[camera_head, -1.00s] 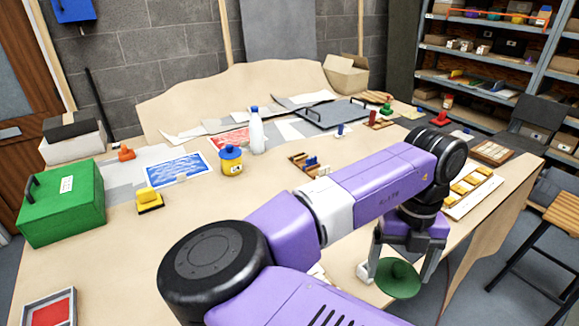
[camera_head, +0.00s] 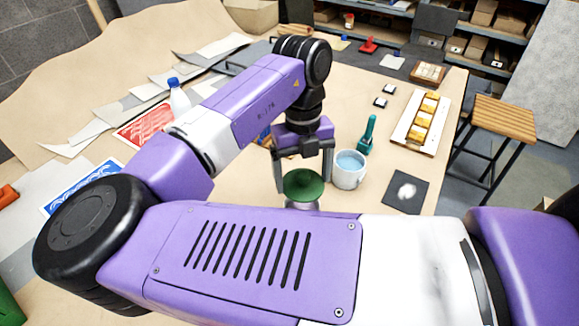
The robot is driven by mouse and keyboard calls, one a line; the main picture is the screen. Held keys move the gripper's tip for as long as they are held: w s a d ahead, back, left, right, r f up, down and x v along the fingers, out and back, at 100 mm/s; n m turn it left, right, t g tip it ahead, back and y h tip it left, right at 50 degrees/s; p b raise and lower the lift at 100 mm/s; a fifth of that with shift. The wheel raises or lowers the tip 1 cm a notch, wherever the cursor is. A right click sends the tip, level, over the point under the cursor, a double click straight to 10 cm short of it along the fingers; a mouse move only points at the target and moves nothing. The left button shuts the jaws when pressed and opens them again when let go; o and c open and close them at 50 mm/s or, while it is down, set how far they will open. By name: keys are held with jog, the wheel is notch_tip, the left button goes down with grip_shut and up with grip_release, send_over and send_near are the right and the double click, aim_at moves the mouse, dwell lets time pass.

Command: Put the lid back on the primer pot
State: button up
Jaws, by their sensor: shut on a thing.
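My gripper (camera_head: 304,175) points down with its fingers either side of a round dark green lid (camera_head: 303,184), shut on it. A pale grey rounded thing (camera_head: 302,205) shows just below the lid; it may be the primer pot, but the lid and my arm hide most of it. I cannot tell whether the lid touches it. A white mug-like pot (camera_head: 349,180) with light blue contents stands open just right of my gripper.
A dark green handled tool (camera_head: 367,135) stands behind the white pot. A dark square (camera_head: 405,193) with a white blob lies to the right. A tray of yellow blocks (camera_head: 408,137) lies beyond, near the bench's right edge. A white bottle (camera_head: 179,98) stands at left.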

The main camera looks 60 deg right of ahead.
aim_at(303, 186)
jog(key=shift+f+b, duration=1.85)
jog(key=shift+f, duration=0.35)
jog(key=shift+f+b, duration=0.6)
jog(key=shift+f, duration=0.35)
jog(key=shift+f, duration=0.15)
dwell(0.5)
jog(key=o, duration=1.2)
jog(key=shift+c, duration=0.2)
jog(key=shift+r+p, duration=0.2)
jog(key=shift+p, duration=0.2)
jog(key=shift+r+p, duration=2.65)
jog(key=shift+r, duration=0.7)
